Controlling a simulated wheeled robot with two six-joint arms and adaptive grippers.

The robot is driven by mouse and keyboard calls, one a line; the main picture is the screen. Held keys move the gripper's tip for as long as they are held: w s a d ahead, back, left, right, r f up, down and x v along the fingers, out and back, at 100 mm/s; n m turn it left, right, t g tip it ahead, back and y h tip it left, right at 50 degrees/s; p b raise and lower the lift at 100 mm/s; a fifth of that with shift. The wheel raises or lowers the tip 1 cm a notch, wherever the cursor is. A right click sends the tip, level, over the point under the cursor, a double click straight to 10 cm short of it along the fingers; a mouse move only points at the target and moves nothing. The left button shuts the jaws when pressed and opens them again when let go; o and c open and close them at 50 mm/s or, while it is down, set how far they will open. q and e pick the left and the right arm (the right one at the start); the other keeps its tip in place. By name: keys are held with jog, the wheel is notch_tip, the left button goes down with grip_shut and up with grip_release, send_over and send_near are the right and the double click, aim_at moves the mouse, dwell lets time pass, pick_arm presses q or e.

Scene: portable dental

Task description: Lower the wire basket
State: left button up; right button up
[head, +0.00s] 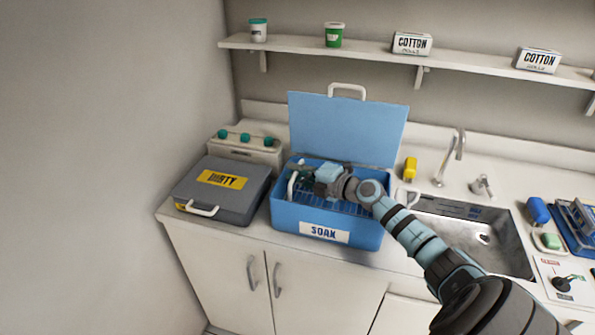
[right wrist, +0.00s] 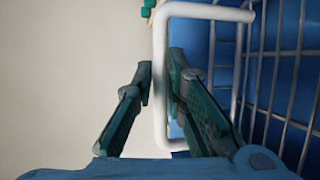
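The wire basket (head: 345,206) sits within the blue SOAK box (head: 326,232), whose lid (head: 345,125) stands open. A white loop handle (head: 292,184) rises at the basket's left end. In the right wrist view the handle (right wrist: 160,85) stands beside the grey basket wires (right wrist: 286,85). My right gripper (head: 306,173) is over the left part of the box. In the right wrist view its fingers (right wrist: 159,88) are apart, one on each side of the handle's long bar, with a gap at the left finger. How deep the basket sits is partly hidden by my right arm. My left gripper is out of view.
A grey DIRTY case (head: 225,193) stands left of the box, with a teal-knobbed unit (head: 247,150) behind it. A sink (head: 470,232) with a tap (head: 447,165) and a yellow bottle (head: 410,168) are on the right. A shelf (head: 375,52) runs above.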

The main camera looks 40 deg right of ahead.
jog(key=shift+o, duration=1.2)
jog(key=shift+w, duration=0.1)
